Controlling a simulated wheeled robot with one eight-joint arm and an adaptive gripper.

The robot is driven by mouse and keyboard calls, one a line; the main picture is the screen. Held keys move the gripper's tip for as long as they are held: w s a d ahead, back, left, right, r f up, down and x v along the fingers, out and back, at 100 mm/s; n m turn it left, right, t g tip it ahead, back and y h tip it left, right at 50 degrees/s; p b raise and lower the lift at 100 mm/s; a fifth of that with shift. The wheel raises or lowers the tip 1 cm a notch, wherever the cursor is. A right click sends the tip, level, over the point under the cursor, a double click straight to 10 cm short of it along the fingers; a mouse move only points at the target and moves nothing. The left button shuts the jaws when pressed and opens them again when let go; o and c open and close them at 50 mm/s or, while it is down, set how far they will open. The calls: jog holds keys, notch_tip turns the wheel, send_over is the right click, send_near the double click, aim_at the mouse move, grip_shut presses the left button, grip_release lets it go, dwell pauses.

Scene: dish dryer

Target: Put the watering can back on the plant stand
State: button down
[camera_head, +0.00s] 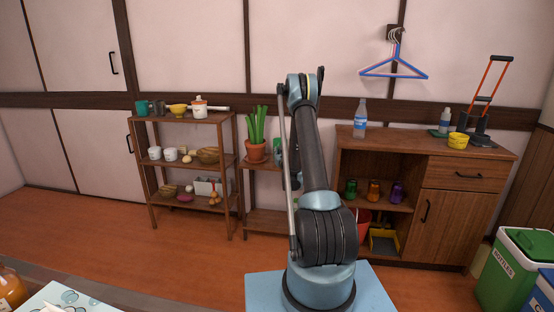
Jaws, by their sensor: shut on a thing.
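The plant stand (264,212) is a low wooden two-level shelf between the tall shelf and the cabinet. A potted green plant (256,150) stands on its upper level at the left. A small green thing (278,150) shows beside the pot, partly hidden by my arm; I cannot tell whether it is the watering can. No watering can is clearly visible. My arm rises from its blue base and bends at the top. My gripper is hidden behind the arm, so its hold does not show.
A wooden shelf (190,126) with crockery and food stands left of the plant stand. A wooden cabinet (466,177) with bottles and jars stands to the right. Green and blue bins (511,265) stand at the lower right. A table edge shows lower left. Floor between is clear.

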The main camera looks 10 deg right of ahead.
notch_tip(320, 180, down, 2)
jog(key=shift+f, duration=0.2)
jog(key=c, duration=1.7)
grip_release()
